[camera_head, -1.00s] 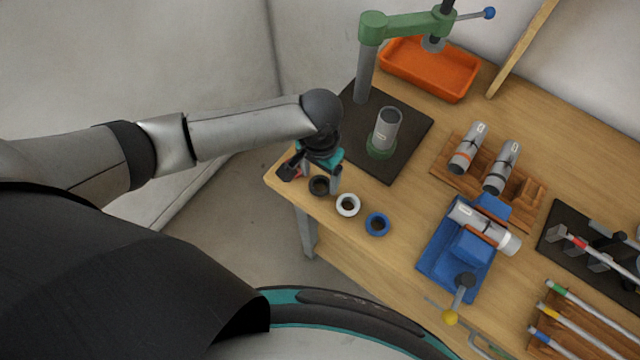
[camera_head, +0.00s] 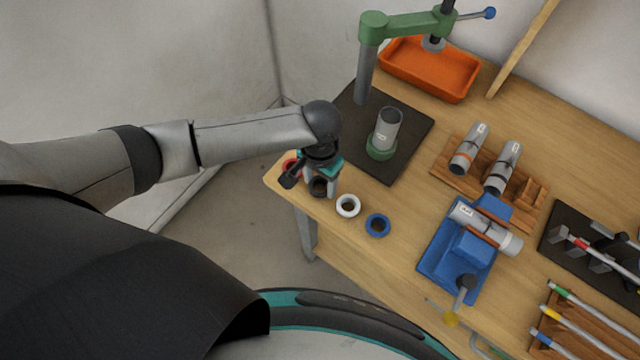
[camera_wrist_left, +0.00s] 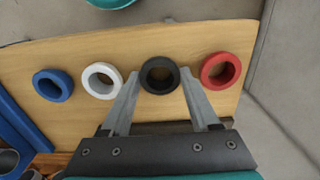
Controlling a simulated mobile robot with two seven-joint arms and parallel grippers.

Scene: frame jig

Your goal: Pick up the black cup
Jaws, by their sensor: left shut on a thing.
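The black cup (camera_head: 318,193) is a short, dark, ring-like cup near the left corner of the wooden table. My left gripper (camera_head: 320,186) points down and is shut on it, with one finger on each side. In the left wrist view the black cup (camera_wrist_left: 160,91) sits between the two fingertips (camera_wrist_left: 159,74), its round opening facing the camera. The fingers partly cover it in the head view, and I cannot tell whether its base touches the table. My right gripper is not in view.
A white cup (camera_head: 348,197) and a blue cup (camera_head: 370,231) stand to the right of the black cup. A red cup (camera_wrist_left: 206,72) stands close beside it. A green press (camera_head: 367,75) on a dark plate (camera_head: 402,165) stands behind. The table edge is close in front.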

